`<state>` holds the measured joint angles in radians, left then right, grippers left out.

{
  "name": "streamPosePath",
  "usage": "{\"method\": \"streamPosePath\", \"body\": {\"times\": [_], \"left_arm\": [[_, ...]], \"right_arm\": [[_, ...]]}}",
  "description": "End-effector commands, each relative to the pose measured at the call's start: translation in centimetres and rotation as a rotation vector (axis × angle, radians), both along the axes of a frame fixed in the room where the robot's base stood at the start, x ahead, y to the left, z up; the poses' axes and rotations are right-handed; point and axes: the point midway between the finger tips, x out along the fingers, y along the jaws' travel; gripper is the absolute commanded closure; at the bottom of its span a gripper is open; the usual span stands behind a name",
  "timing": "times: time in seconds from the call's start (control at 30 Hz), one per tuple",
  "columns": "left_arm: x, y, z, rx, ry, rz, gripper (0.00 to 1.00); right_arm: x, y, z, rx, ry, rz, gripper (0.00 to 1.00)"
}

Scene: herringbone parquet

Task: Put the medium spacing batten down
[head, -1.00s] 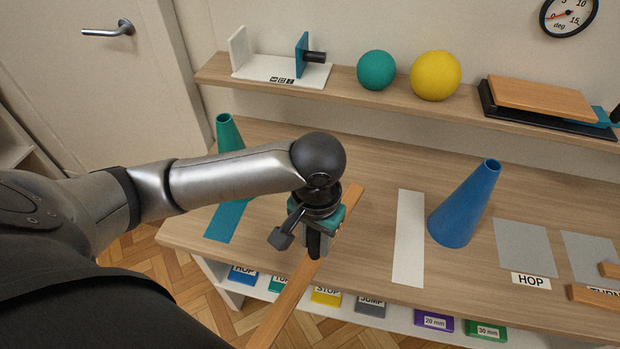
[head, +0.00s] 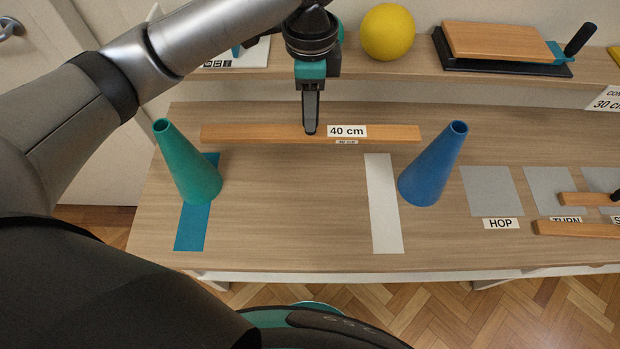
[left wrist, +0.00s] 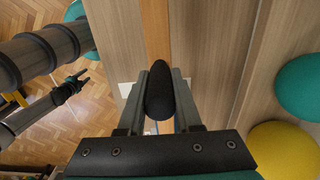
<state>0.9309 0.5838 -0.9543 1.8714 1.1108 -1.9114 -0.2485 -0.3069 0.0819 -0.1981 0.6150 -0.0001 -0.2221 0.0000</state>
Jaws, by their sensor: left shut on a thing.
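The batten (head: 265,133), a long wooden strip labelled "40 cm", lies level, left to right, over the back part of the bench behind the two cones. My left gripper (head: 311,132) points down and is shut on it near its middle. I cannot tell whether the batten touches the bench top. In the left wrist view the batten (left wrist: 155,32) runs up from between the fingers (left wrist: 160,95), which hide part of it. My right gripper (left wrist: 72,87) shows small at the left of that view, over the floor; its jaws are too small to read.
A green cone (head: 188,168) stands on a blue strip (head: 190,230). A blue cone (head: 432,168) stands beside a white strip (head: 383,205). Grey pads (head: 490,190) and wooden pieces lie at right. The shelf behind holds a yellow ball (head: 388,32). Bench between the strips is clear.

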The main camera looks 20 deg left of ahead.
Motion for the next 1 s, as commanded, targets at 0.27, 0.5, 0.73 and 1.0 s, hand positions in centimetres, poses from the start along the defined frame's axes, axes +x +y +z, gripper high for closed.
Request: {"method": "streamPosePath", "body": {"times": [0.27,0.5,0.73,1.0], "left_arm": [[-0.1,0.0,-7.1,0.002,0.005,-0.003,1.0],[-0.1,0.0,-13.0,0.0,0.002,-0.002,1.0],[0.0,0.0,-15.3,0.001,0.0,-0.003,1.0],[-0.1,0.0,-18.7,0.002,0.002,-0.001,1.0]], "right_arm": [[0.9,0.1,-1.8,0.002,-0.015,0.001,0.5],[0.9,0.2,-3.3,0.003,-0.017,0.002,0.5],[0.9,0.2,-3.8,0.004,-0.016,0.002,0.5],[0.9,0.4,-4.8,0.005,-0.016,0.002,0.5]]}}
